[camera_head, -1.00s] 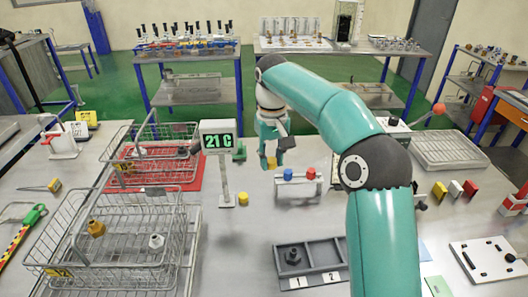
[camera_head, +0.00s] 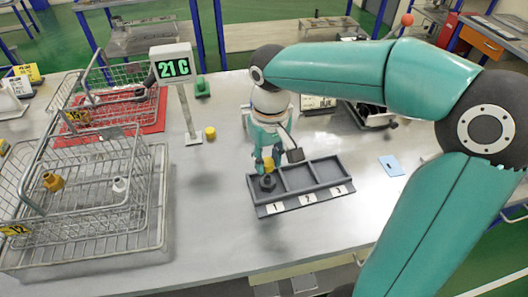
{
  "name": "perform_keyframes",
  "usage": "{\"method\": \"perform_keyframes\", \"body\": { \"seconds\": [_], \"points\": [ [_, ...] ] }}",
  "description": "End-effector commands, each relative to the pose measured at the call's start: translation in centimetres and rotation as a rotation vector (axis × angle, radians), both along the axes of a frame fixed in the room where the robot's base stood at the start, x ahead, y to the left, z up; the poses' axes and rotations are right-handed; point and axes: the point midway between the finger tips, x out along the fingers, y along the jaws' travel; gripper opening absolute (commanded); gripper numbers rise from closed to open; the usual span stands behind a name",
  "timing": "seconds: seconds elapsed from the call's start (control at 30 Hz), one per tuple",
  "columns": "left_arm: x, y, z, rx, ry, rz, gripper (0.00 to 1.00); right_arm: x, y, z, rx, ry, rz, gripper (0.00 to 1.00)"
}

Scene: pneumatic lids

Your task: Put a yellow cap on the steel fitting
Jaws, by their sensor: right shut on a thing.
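My right gripper (camera_head: 272,158) is shut on a yellow cap (camera_head: 268,164). It points down over the left end of the grey tray (camera_head: 310,197), at compartment 1. A dark grey fitting (camera_head: 267,183) stands upright in that compartment, right below the cap; I cannot tell whether they touch. A second yellow cap (camera_head: 210,133) lies on the table beside the display stand. In the near wire basket are a brass fitting (camera_head: 52,181) and a pale, silvery fitting (camera_head: 120,184). My left gripper is not in view.
Compartments 2 and 3 of the tray look empty. The display (camera_head: 172,66), reading 21 C, stands left of my gripper. Wire baskets (camera_head: 140,205) fill the left side. A blue card (camera_head: 391,166) lies right of the tray. The table front is clear.

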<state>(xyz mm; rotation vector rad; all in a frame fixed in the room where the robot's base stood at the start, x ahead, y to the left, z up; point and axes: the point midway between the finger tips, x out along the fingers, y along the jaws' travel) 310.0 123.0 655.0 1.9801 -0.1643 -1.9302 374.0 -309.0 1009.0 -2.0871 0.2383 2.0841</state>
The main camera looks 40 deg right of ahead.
Motion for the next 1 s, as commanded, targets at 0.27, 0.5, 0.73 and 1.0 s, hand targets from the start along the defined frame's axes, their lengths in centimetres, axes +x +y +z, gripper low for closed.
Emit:
{"method": "perform_keyframes", "body": {
  "seconds": [0.27, 0.5, 0.73, 1.0],
  "points": [
    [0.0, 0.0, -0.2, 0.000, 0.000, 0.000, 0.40, 0.0, 0.0, -0.3, -0.001, 0.000, -0.004, 0.20],
    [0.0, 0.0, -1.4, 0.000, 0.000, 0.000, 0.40, 0.0, 0.0, -1.8, -0.001, 0.000, -0.004, 0.20],
    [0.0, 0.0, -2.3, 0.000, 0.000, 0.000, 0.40, 0.0, 0.0, -2.9, -0.001, 0.000, -0.004, 0.20],
    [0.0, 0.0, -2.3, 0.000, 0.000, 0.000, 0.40, 0.0, 0.0, -3.0, -0.001, 0.000, -0.004, 0.20]
  ]
}}
